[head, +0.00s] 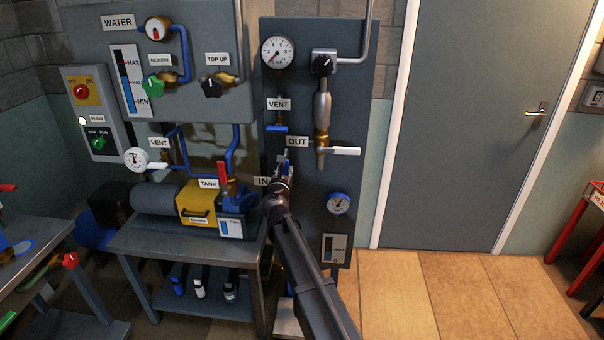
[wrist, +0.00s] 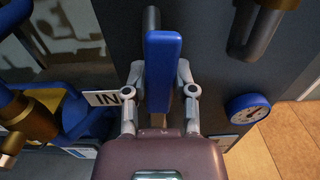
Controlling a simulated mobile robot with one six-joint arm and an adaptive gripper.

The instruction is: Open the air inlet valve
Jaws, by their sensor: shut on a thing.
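The air inlet valve's blue lever handle (wrist: 163,70) stands lengthwise up the middle of the wrist view, beside the white IN label (wrist: 104,98). My gripper (wrist: 162,88) has one grey finger on each side of the handle and is shut on it. In the head view my gripper (head: 284,165) is at the panel, just right of the partly covered IN label (head: 263,181). My arm and gripper hide the inlet valve there. A metal pipe end shows behind the handle in the wrist view.
The OUT valve's white lever (head: 345,151) lies level above right of my gripper. A blue-rimmed gauge (head: 338,204) is to the right and also shows in the wrist view (wrist: 247,108). A red lever (head: 222,174) and yellow pump (head: 197,203) are close on the left. Tiled floor at right is clear.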

